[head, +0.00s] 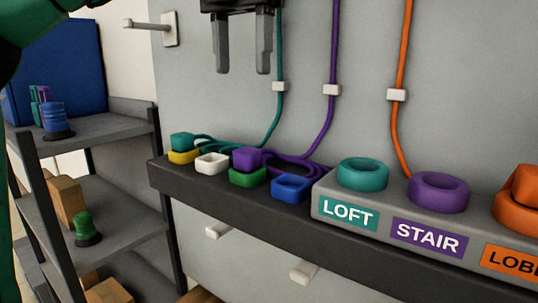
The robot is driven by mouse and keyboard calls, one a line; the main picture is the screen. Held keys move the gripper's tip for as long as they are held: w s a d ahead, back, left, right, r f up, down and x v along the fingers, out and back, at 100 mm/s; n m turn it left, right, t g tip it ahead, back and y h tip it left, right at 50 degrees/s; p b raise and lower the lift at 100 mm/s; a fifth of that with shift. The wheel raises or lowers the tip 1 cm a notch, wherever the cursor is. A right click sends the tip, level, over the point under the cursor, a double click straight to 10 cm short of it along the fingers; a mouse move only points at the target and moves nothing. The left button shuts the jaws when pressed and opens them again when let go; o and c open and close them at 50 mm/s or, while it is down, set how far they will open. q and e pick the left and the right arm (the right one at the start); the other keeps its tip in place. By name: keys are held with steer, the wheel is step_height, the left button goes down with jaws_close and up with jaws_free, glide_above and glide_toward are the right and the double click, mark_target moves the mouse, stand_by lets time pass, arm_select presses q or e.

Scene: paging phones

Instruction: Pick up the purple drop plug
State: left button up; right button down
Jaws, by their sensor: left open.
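The purple drop plug (247,158) is a small block at the near end of a purple cord (333,70). It sits on the green ring (248,178) on the dark shelf. The cord loops behind it and runs up the wall. My left gripper (243,70) hangs at the top of the view with two grey fingers pointing down. It is open and empty, well above the plug in the picture. My right gripper is not in view.
A teal plug (183,140) sits on the yellow ring (184,157) to the left. White (211,163) and blue (291,187) rings are empty. At right, a grey panel holds the LOFT (362,173) and STAIR (438,191) sockets and an orange plug (525,186). Shelving stands left.

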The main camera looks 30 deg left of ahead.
arm_select(q)
steer(key=b, duration=0.2)
glide_above(244, 150)
steer(key=f, duration=0.5)
steer(key=shift+s+a+f, duration=0.2)
steer(key=shift+s+f, duration=0.15)
steer(key=shift+s, duration=0.05)
steer(key=shift+w+f+b, duration=0.15)
steer(key=shift+w+f, duration=0.1)
steer(key=shift+f, duration=0.35)
steer(key=shift+w+f+b, duration=0.15)
steer(key=shift+w+f, duration=0.05)
steer(key=shift+f, duration=0.4)
steer(key=shift+s, duration=0.1)
steer(key=shift+s+d+f, duration=0.1)
steer(key=shift+f, duration=0.15)
steer(key=shift+s+f, duration=0.1)
steer(key=shift+f, duration=0.2)
steer(key=f, duration=0.3)
steer(key=shift+w+d, duration=0.15)
steer(key=shift+w, duration=0.2)
steer(key=shift+s+f+b, duration=0.1)
steer(key=shift+f+b, duration=0.2)
steer(key=shift+f, duration=0.25)
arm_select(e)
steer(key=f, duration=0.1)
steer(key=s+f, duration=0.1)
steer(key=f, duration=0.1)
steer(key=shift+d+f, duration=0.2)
